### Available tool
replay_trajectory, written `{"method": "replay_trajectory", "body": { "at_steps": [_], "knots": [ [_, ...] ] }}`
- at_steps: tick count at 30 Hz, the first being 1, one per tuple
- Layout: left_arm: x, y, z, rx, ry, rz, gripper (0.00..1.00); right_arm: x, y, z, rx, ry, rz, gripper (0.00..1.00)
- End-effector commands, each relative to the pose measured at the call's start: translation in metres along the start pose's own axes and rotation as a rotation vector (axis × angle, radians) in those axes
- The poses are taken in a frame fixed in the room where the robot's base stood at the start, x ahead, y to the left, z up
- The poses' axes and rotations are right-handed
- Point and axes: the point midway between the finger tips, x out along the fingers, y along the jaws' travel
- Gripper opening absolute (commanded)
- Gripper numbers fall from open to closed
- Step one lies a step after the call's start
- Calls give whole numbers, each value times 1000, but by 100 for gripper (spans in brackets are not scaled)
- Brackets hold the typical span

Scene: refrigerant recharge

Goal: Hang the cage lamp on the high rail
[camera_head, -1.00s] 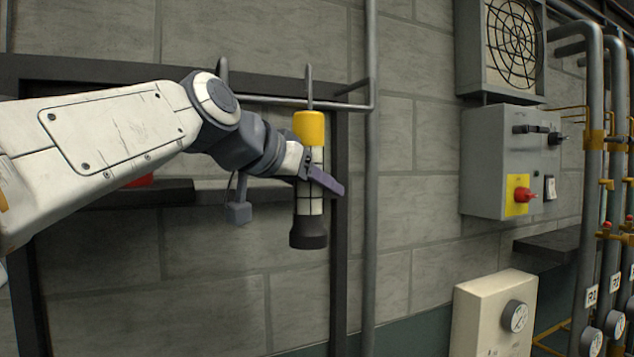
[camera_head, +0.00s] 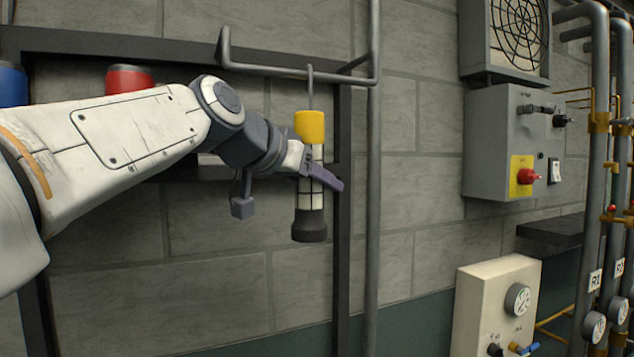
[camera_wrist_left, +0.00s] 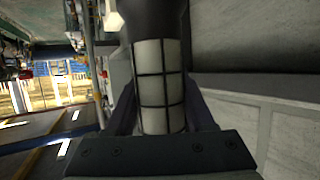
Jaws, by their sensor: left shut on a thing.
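The cage lamp (camera_head: 311,190) has a yellow cap, a white caged body, a dark lower end and a thin grey hook on top. It hangs upright in my left gripper (camera_head: 322,176), which is shut around its caged body. In the left wrist view the lamp (camera_wrist_left: 160,88) stands between the fingers. The high rail (camera_head: 275,71) is a grey bar with an upturned left end. The lamp's hook (camera_head: 310,84) overlaps the rail, its top just above the bar. I cannot tell whether the hook rests on it. My right gripper is out of view.
A red can (camera_head: 130,79) and a blue can (camera_head: 10,85) stand on a dark shelf at left. A vertical grey pipe (camera_head: 373,200) runs just right of the lamp. A grey switch box (camera_head: 490,145) is on the wall at right, with a gauge box (camera_head: 480,290) below.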

Motion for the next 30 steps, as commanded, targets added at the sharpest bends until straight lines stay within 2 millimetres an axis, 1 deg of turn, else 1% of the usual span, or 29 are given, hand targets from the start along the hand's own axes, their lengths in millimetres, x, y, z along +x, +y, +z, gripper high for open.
{"method": "replay_trajectory", "body": {
  "at_steps": [6, 7, 8, 9, 17, 20, 23, 26, 30],
  "knots": [
    [-1, 0, -1, 0, 3, -1, 0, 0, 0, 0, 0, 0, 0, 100],
    [-1, 0, -1, 0, 3, -1, 61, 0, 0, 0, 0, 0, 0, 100],
    [-1, 0, -1, 0, 3, -1, 73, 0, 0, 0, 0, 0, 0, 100],
    [-1, 0, -1, 0, 3, -1, 88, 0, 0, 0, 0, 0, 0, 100],
    [0, 0, 0, 0, -2, 0, 89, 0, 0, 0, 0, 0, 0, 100],
    [-2, 0, 1, 0, 0, 0, 89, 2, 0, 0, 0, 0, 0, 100],
    [-12, -1, 1, 0, 3, -3, 89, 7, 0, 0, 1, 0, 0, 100],
    [-29, -1, 2, 2, 5, -4, 89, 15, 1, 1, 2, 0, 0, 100],
    [-59, -1, 2, 1, 6, -5, 89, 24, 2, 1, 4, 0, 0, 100]
  ]
}}
